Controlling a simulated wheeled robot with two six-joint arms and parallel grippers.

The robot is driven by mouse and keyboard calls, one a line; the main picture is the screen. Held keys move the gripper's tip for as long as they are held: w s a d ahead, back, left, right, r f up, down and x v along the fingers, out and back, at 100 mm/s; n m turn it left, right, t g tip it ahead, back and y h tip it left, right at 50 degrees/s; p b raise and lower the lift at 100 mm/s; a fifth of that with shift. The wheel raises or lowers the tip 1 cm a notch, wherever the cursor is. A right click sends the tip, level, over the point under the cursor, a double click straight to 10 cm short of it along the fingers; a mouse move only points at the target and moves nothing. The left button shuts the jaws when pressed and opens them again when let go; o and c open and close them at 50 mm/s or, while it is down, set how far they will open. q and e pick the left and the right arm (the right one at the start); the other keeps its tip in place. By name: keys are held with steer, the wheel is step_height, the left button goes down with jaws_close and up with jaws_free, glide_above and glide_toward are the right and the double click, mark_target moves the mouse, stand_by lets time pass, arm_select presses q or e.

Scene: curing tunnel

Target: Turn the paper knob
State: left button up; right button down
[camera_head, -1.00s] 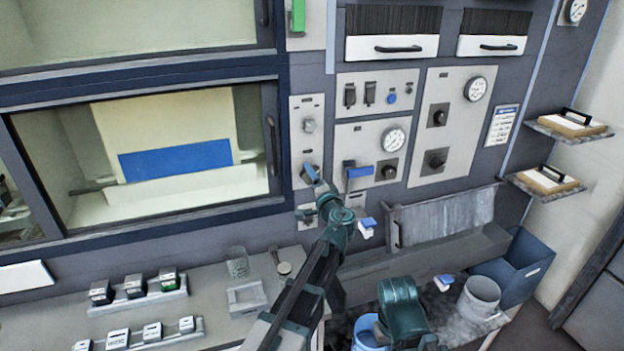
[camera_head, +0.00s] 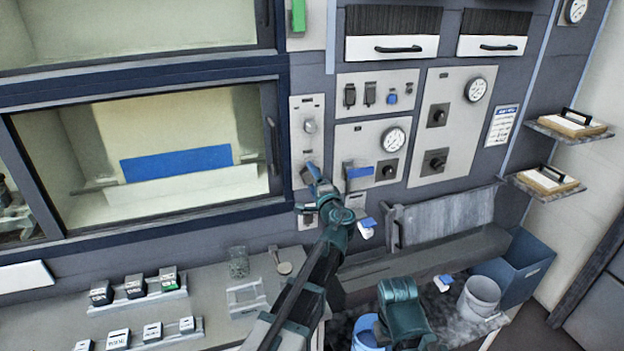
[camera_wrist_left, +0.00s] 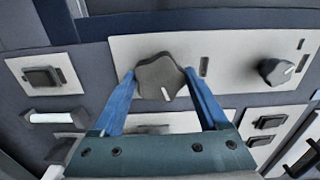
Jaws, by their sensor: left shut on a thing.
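A dark lobed knob (camera_wrist_left: 158,78) with a white pointer mark sits between the two blue fingers of my left gripper (camera_wrist_left: 162,88) in the left wrist view. The fingers are shut on its sides. The pointer mark faces the gripper side of the picture. In the head view my left gripper (camera_head: 313,172) reaches the lower part of a narrow light panel (camera_head: 297,152), where its fingers mostly hide the knob. The knob labels are unreadable.
A glass-fronted chamber (camera_head: 165,160) is left of the panel. A gauge panel (camera_head: 345,136) with a blue-topped box (camera_head: 359,172) is close on the right. The bench (camera_head: 215,290) below carries several small blocks and a glass beaker (camera_head: 239,262).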

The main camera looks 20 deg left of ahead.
arm_select(q)
steer(key=o, duration=1.3)
steer(key=shift+c, duration=0.2)
steer(key=v, duration=1.4)
steer(key=shift+f, duration=0.1)
steer(key=s+a+f+n+g+h, duration=0.2)
steer(key=s+a+f+n+g, duration=0.3)
steer(key=f, duration=0.4)
steer(key=s+a+f+n+g+h, duration=0.2)
steer(key=s+a+f+n+g, duration=0.15)
steer(key=s+f+g, duration=0.4)
steer(key=s+d+f+g+h, duration=0.1)
steer(key=s+d+f+h, duration=0.1)
steer(key=s+d, duration=0.3)
steer(key=s+d+f+m+g+h, duration=0.1)
steer(key=s+d, duration=0.5)
steer(key=d, duration=0.6)
step_height(320, 180, down, 2)
steer(key=shift+s+f+g+h, duration=0.1)
steer(key=shift+s+g+h, duration=0.1)
steer(key=shift+g+h, duration=0.45)
